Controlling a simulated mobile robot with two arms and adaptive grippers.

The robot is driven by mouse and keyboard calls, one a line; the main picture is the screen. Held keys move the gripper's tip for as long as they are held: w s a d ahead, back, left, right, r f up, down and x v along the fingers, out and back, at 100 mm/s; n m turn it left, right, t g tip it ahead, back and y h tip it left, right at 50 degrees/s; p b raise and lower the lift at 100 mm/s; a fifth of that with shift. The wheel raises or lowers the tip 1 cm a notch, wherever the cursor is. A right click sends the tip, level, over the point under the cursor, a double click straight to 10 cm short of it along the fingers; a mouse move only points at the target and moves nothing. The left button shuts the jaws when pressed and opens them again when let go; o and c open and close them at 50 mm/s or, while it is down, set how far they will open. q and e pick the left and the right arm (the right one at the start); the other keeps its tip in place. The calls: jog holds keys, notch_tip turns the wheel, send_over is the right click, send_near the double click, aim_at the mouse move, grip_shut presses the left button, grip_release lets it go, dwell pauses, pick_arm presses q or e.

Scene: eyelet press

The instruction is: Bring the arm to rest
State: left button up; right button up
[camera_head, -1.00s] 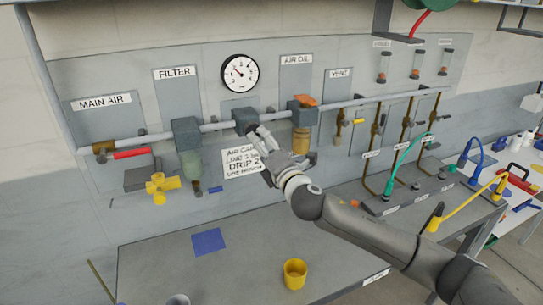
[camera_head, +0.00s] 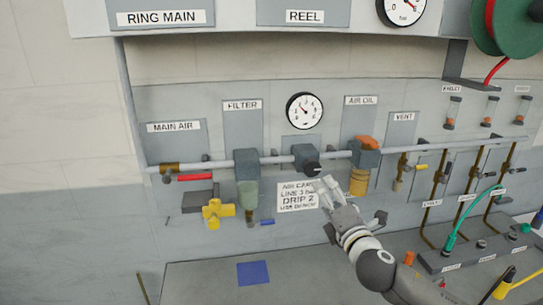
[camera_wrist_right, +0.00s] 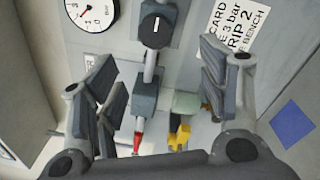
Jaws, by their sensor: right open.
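My right arm comes in from the lower right in the head view. Its gripper (camera_head: 324,185) is open and empty in front of the wall panel, just below and right of the regulator with a black knob (camera_head: 313,170). The fingers overlap the edge of the white air card (camera_head: 297,197) in this view. In the right wrist view the two fingers of the gripper (camera_wrist_right: 158,75) stand wide apart. The knob (camera_wrist_right: 156,27) shows beyond them with a clear gap, its white mark in line with the pipe. My left gripper is not in view.
A gauge (camera_head: 304,111) sits above. The bench below holds a blue square (camera_head: 253,273). Hoses and stations crowd the right.

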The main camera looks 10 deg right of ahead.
jog(key=s+a+f+m+g+h, duration=0.25)
jog(key=s+f+m+g, duration=0.35)
jog(key=s+f+m, duration=0.95)
jog(key=s+f+m+g+y, duration=0.1)
jog(key=s+f+m+g, duration=0.15)
jog(key=s+f, duration=0.4)
jog(key=s+f+m+g, duration=0.1)
jog(key=s+f+g, duration=0.25)
jog(key=s, duration=0.55)
jog(key=s+f+m+g+y, duration=0.1)
jog(key=s+f+m+g, duration=0.2)
jog(key=s, duration=0.5)
notch_tip(320, 180, down, 34)
jog(key=s+n+g+b, duration=0.1)
jog(key=b, duration=0.7)
jog(key=s+d+f+b, duration=0.1)
jog(key=s+f+b, duration=0.2)
jog(key=s+f, duration=0.5)
jog(key=s+d+f+g+b, duration=0.1)
jog(key=s+f+b, duration=0.2)
jog(key=s+f, duration=0.6)
notch_tip(320, 180, down, 6)
jog(key=shift+d+f+h, duration=0.2)
jog(key=shift+d+h, duration=0.15)
jog(key=shift+d, duration=0.05)
